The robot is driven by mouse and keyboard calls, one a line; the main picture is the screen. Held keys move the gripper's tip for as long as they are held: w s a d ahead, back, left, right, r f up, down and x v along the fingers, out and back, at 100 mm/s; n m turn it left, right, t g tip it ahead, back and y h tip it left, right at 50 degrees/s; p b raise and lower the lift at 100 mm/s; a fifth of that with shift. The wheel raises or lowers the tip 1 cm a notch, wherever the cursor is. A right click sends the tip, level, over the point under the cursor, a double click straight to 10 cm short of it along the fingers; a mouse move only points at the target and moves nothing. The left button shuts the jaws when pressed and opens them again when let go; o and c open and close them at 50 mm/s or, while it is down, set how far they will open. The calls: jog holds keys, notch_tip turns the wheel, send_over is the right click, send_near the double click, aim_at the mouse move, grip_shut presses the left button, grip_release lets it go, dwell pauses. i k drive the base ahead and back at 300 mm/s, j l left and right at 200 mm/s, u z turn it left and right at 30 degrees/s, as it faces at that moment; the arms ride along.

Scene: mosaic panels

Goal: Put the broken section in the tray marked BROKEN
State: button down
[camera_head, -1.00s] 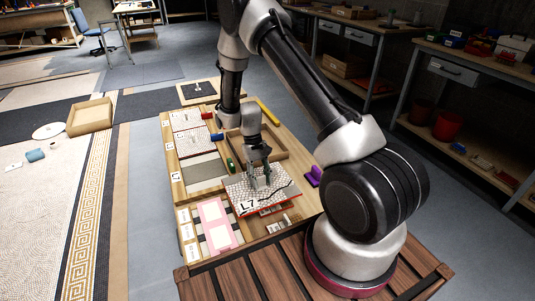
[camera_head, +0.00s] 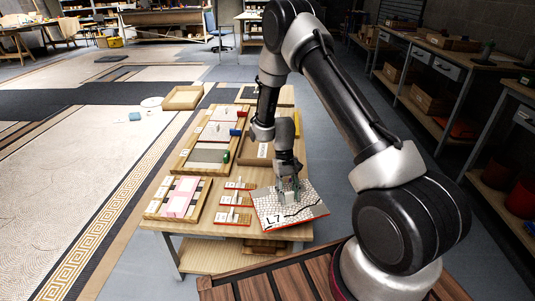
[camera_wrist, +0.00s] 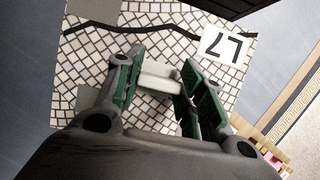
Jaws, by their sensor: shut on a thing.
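A mosaic panel marked L7 (camera_head: 311,207) has a dark, jagged crack line across its pale tiles and a red edge. It also fills much of the wrist view (camera_wrist: 205,95), where the crack runs along the top. My gripper (camera_head: 288,193) is shut on the pale grip block in the panel's middle. In the wrist view the green-padded fingers (camera_wrist: 158,78) stand on both sides of the block. The panel is at the table's near right corner, seemingly held above it. A wooden tray (camera_head: 250,161) with a white label lies behind, partly hidden by my arm; its label is unreadable.
The table (camera_head: 240,262) carries a rack of panels (camera_head: 218,128), a pink panel (camera_head: 180,197) in a frame, and several small red-edged pieces (camera_head: 235,199) left of the held panel. A green object (camera_head: 226,156) and a blue one (camera_head: 236,132) lie near the rack.

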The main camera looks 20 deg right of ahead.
aim_at(262, 149)
jog(key=l+u, duration=0.2)
jog(key=l, duration=0.4)
jog(key=k+l+u, duration=0.15)
jog(key=l, duration=0.45)
jog(key=l+u, duration=0.2)
jog(key=l, duration=0.4)
jog(key=i+l+u, duration=0.1)
jog(key=l, duration=0.3)
jog(key=i+l+u, duration=0.15)
jog(key=l, duration=0.25)
jog(key=i+l+u, duration=0.1)
jog(key=l, duration=0.3)
jog(key=i+l+u, duration=0.15)
jog(key=l, duration=0.3)
jog(key=i+l, duration=0.45)
jog(key=l, duration=0.15)
